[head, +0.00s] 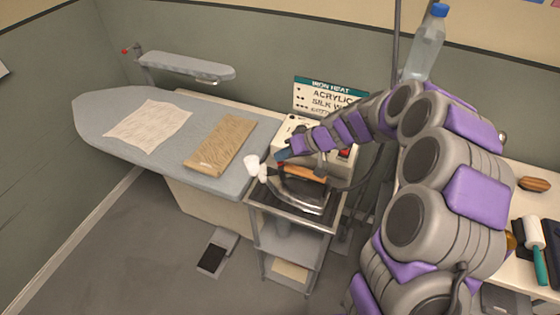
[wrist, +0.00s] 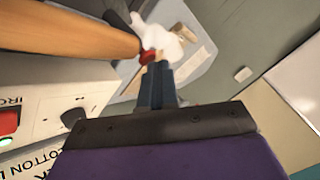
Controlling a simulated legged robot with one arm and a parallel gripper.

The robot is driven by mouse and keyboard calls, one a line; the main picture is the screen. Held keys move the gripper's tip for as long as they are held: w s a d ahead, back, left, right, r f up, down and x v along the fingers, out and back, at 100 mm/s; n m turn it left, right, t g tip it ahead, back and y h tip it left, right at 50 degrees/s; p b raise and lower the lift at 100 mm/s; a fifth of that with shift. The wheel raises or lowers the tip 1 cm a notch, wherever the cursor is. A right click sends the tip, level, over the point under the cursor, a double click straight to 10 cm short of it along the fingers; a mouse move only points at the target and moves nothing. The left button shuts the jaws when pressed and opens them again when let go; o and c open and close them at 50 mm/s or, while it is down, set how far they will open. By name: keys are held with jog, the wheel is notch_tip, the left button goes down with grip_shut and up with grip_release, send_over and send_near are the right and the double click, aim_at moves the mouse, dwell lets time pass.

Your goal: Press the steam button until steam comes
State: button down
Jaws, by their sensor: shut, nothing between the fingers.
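The iron (head: 305,192) sits on top of the wheeled cart, its wooden handle (head: 305,174) uppermost. The handle also crosses the upper left of the wrist view (wrist: 70,25). A red button (wrist: 148,57) is at the handle's end. My gripper (head: 281,155) is shut and empty, above the left end of the handle. In the wrist view its dark fingertips (wrist: 155,68) are at the red button and seem to touch it. White puffy shapes (head: 252,163), which look like steam, are just left of the iron; they also show beyond the button (wrist: 165,42).
The control box (head: 345,165) with a red switch stands behind the iron. The ironing board (head: 95,110) at left holds a cloth (head: 150,125) and a wooden block (head: 222,145). A foot pedal (head: 217,252) lies on the floor. A bottle (head: 425,50) stands at upper right.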

jog(key=shift+r, duration=0.85)
jog(key=shift+r, duration=0.1)
jog(key=shift+r+p, duration=0.95)
jog(key=shift+r, duration=1.5)
